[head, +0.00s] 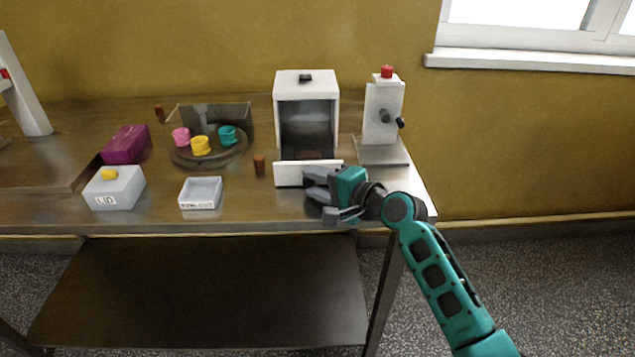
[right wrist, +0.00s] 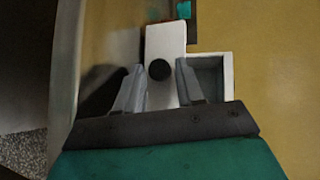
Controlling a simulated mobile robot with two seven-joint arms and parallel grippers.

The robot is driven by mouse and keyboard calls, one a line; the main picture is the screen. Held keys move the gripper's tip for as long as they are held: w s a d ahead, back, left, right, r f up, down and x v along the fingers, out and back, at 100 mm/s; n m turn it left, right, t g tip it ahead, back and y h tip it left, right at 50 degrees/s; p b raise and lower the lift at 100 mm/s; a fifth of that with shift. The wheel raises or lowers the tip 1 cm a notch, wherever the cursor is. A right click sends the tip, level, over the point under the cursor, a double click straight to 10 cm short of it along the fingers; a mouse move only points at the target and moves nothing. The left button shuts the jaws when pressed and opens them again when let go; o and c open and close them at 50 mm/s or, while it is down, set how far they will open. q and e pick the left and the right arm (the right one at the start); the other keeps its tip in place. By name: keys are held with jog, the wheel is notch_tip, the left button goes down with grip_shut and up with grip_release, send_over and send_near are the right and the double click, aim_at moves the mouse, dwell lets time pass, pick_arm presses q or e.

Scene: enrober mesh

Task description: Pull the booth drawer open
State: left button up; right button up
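The booth (head: 307,87) is a white box with a dark open front, at the back right of the metal table. Its drawer (head: 290,176) shows as a low white front panel at the booth's foot; I cannot tell how far out it stands. My right gripper (head: 318,187) is at the right part of this panel and hides some of it. In the right wrist view, a round black knob (right wrist: 159,70) on a white face lies between the spread fingers (right wrist: 160,88), with gaps on both sides. The fingers are open. My left gripper is not in view.
A white device with a red top (head: 383,110) stands right of the booth. Left are a small white tray (head: 200,205), a round dark stand (head: 180,159) with pink, yellow and teal cups, and a grey box (head: 128,192). The table's front edge is close to my right gripper.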

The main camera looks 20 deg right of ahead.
jog(key=v, duration=1.3)
jog(key=shift+p, duration=0.35)
jog(key=s+a+f+n+g+h, duration=0.1)
jog(key=s+a+f+n+h, duration=0.1)
jog(key=s+f+n, duration=0.5)
jog(key=s+a+f+n+g+h, duration=0.1)
jog(key=s+a+f+n+h, duration=0.2)
jog(key=s+f+n, duration=0.4)
notch_tip(320, 180, down, 8)
jog(key=shift+s+a+r+n+g, duration=0.15)
jog(key=shift+s+a+n+g, duration=0.15)
jog(key=shift+a+n+g, duration=0.25)
